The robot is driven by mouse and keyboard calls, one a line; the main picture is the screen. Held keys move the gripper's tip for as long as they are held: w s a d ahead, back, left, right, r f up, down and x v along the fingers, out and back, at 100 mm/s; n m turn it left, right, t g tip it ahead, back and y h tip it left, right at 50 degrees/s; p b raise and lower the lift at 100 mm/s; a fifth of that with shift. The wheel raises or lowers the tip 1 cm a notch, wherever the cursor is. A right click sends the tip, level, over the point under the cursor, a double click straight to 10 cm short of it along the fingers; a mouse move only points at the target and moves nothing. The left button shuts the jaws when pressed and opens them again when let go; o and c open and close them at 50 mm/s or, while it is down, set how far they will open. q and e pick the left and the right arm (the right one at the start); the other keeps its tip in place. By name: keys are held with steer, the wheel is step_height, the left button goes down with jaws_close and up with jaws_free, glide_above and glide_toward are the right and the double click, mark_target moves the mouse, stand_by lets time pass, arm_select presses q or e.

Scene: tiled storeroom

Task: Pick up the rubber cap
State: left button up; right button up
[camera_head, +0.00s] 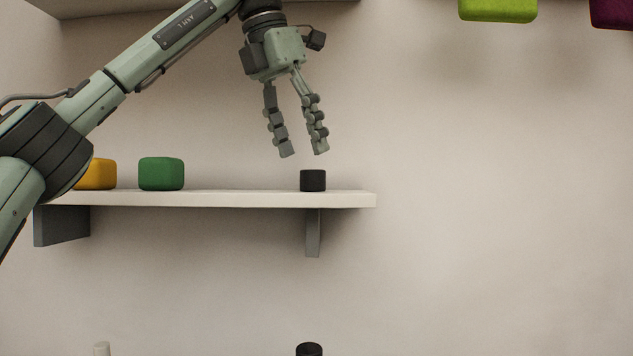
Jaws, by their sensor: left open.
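A small black cylindrical cap (313,181), which looks like the rubber cap, stands on the white wall shelf (240,199) near its right end. My left gripper (304,151) is above the cap, pointing down. Its two fingers are spread with nothing between them, and the tips are a little above the cap, apart from it. Another black round-topped object (309,349) shows only in part at the bottom edge. My right gripper is not in view.
A green block (161,174) and a yellow block (101,174), partly behind my left arm, sit on the shelf's left part. A lime block (498,9) and a purple block (612,13) are at the upper right.

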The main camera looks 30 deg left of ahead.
mark_target(311, 180)
arm_select(q)
steer(key=x, duration=0.4)
steer(key=shift+w+a+f, duration=0.1)
steer(key=shift+w, duration=0.3)
steer(key=shift+w+f, duration=0.1)
steer(key=shift+f, duration=0.25)
steer(key=c, duration=1)
steer(key=shift+r, duration=0.1)
